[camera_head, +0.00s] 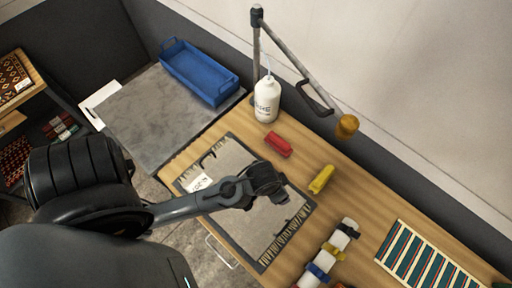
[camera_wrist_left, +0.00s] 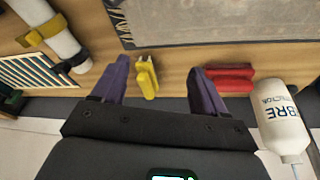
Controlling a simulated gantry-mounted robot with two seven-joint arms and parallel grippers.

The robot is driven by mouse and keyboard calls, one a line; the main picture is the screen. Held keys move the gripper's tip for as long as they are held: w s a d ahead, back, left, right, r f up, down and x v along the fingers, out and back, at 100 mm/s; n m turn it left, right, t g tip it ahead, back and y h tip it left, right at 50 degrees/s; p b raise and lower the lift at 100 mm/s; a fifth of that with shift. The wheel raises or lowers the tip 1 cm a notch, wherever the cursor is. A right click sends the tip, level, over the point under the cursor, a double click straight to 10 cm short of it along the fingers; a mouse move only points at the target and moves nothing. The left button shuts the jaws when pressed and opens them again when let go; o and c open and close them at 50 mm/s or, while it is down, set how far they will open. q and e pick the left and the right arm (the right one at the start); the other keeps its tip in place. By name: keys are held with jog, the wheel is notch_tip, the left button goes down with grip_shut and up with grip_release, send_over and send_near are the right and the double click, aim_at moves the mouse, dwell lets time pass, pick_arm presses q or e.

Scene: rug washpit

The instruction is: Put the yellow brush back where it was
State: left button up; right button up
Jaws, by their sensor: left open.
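The yellow brush (camera_head: 321,179) lies on the wooden table, right of the fringed grey rug piece. My left gripper (camera_head: 270,185) is over the rug's right part, to the left of the brush in the head view. In the left wrist view the yellow brush (camera_wrist_left: 147,77) appears between the two open fingers of my left gripper (camera_wrist_left: 160,68), nearer the left finger. The fingers hold nothing, and the brush looks apart from them, lying on the table beyond. My right gripper is not in view.
A red brush (camera_head: 278,145) and a white bottle (camera_head: 267,99) stand toward the wall. A jointed lamp arm (camera_head: 295,62) overhangs the table. A white roll with coloured bands (camera_head: 320,268) and a striped rug (camera_head: 425,262) lie right. A blue bin (camera_head: 198,70) is back left.

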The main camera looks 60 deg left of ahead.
pick_arm(q)
jog(key=s+a+r+m, duration=0.1)
jog(key=s+a+r, duration=0.2)
jog(key=s, duration=0.3)
jog(key=shift+s+a+r+m, duration=0.15)
jog(key=shift+s+r+m, duration=0.15)
jog(key=shift+r, duration=0.1)
